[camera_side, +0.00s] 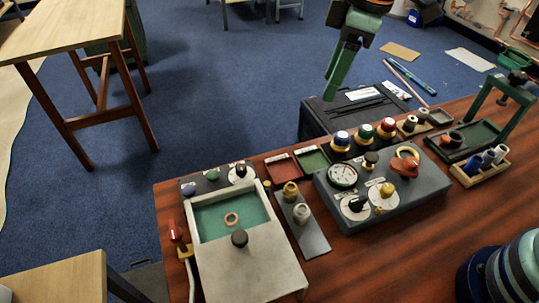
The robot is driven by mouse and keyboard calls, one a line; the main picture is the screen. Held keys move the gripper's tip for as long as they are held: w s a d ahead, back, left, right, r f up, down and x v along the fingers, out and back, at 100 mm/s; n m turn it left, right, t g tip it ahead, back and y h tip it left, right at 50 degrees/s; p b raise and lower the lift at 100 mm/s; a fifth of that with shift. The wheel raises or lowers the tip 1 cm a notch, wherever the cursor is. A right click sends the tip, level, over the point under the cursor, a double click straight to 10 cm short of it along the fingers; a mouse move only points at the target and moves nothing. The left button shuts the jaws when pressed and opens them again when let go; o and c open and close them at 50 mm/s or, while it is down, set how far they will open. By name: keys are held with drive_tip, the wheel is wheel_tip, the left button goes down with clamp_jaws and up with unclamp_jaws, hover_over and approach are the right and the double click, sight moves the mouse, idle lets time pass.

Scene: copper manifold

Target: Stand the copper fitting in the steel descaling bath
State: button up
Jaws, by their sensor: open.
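The steel descaling bath (193,226) stands at the table's front left, a pale box with green inside its open rear part. A pale lid (262,270) with a black knob covers its front part. An orange, copper-coloured ring shape (231,219) shows inside the green; I cannot tell whether it is the copper fitting or a mark. A small orange piece (445,141) also shows by the dark tray at the right. My gripper (329,88) is open and empty, high at the top centre, well away from the bath.
A grey control unit (420,205) with a gauge and knobs stands right of the bath. Between them a dark strip (311,240) carries a brass and a grey fitting. Red (282,167) and green (312,160) trays lie behind. A green arch (480,92) rises at the right.

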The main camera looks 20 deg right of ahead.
drive_tip(key=s+d+m+t, duration=0.1)
drive_tip(key=s+d+m, duration=0.1)
drive_tip(key=d+m, duration=0.2)
drive_tip(key=s+d+m+t, duration=0.1)
drive_tip(key=s+d+m, duration=0.2)
drive_tip(key=d, duration=0.6)
drive_tip(key=s+d+m+t+h, duration=0.1)
drive_tip(key=s+d+m, duration=0.2)
drive_tip(key=d, duration=0.4)
drive_tip(key=shift+s+d+m, duration=0.15)
drive_tip(key=shift+d+m, duration=0.05)
drive_tip(key=shift+m, duration=0.6)
